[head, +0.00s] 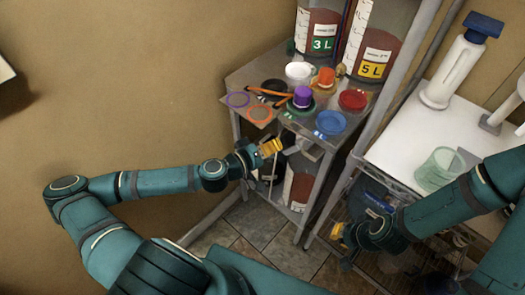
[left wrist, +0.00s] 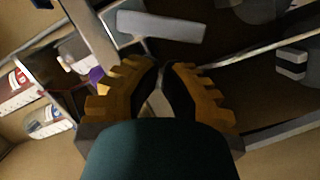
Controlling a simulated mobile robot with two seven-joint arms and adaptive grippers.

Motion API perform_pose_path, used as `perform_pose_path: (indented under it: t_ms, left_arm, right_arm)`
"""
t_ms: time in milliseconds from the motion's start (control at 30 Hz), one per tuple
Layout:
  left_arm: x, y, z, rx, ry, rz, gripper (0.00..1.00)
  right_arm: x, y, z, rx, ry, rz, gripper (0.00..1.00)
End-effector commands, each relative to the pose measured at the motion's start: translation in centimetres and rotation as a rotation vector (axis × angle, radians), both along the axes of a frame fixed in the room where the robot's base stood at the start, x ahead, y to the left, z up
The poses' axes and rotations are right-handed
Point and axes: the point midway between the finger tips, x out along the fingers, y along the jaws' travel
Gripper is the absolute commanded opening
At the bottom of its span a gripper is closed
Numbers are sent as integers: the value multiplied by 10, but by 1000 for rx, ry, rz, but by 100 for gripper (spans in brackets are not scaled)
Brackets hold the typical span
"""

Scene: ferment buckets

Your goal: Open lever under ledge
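A grey flat lever (head: 308,148) shows under the ledge of the metal rack (head: 254,72), just right of my left gripper. A grey bar, likely the same lever, crosses the top of the left wrist view (left wrist: 162,27), just beyond the fingertips. My left gripper (head: 272,147) is beside the rack below its top shelf. Its orange fingers (left wrist: 162,66) have their tips close together in the left wrist view, with nothing visibly held. My right gripper (head: 340,236) is low beside the right-hand shelf. Its fingers are mostly hidden, so its opening is unclear.
Purple, red and blue lids (head: 330,122) and rings lie on the rack top. Buckets marked 3 L (head: 322,44) and 5 L (head: 371,69) stand behind them. A white counter at right holds a green beaker (head: 440,168). Another bucket (head: 300,188) stands below the ledge.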

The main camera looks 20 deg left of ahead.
Motion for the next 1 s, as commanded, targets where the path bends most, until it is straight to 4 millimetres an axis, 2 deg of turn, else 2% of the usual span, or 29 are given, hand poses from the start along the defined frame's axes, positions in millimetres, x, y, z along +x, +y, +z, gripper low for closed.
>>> perform_pose_path:
  t_ms: [100,300,633,800,1000]
  left_arm:
    - [13,-9,-2,0,-2,-1,0]
    - [23,-15,-4,0,0,0,0]
    - [24,-15,-4,1,1,1,0]
    - [21,-25,-16,2,0,-3,0]
    - [19,-28,-19,0,3,-5,0]
  right_arm:
    - [0,0,-2,0,-1,0,0]
    - [1,0,-3,0,-2,-1,0]
    - [1,0,-3,0,-2,-1,0]
    - [2,0,-11,-1,-4,0,0]
    - [2,0,-11,-1,-6,-1,0]
